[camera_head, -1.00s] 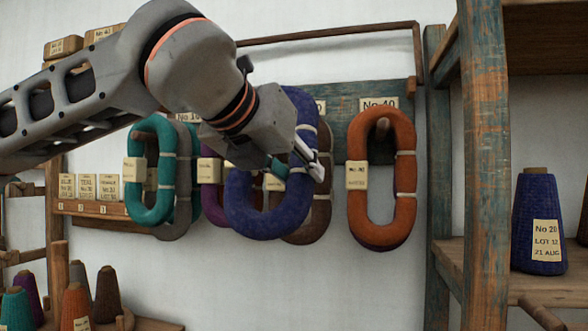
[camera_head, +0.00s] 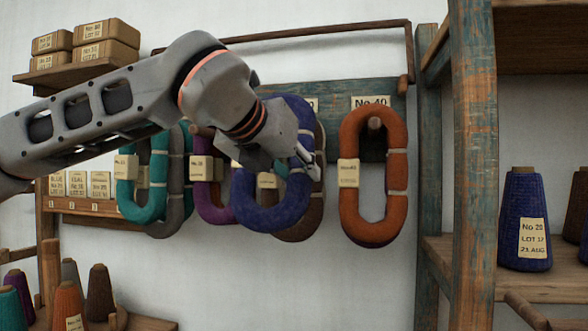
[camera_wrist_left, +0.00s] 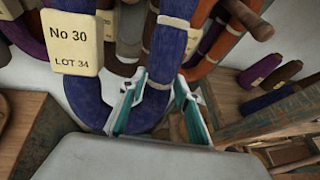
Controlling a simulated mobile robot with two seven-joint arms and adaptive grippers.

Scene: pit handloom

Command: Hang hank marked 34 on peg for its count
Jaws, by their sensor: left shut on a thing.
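My left gripper (camera_head: 306,160) is shut on the dark blue hank (camera_head: 262,213), holding its right strand. The hank hangs upright before the peg board (camera_head: 335,125), overlapping a brown hank (camera_head: 318,200) and partly covering a purple one. In the left wrist view the blue hank (camera_wrist_left: 75,95) carries a cream tag (camera_wrist_left: 72,40) reading "No 30, LOT 34", and the fingers (camera_wrist_left: 158,105) show around its strand. The gripper and wrist hide the hank's upper left and most of the board label behind it. I cannot tell whether a peg passes through the hank. My right gripper is out of view.
An orange hank (camera_head: 372,225) hangs on a peg under the "No 40" label (camera_head: 370,102). Teal (camera_head: 142,208), grey (camera_head: 177,215) and purple (camera_head: 212,205) hanks hang to the left. A wooden post (camera_head: 472,180) and a shelf with a blue cone (camera_head: 526,210) stand right.

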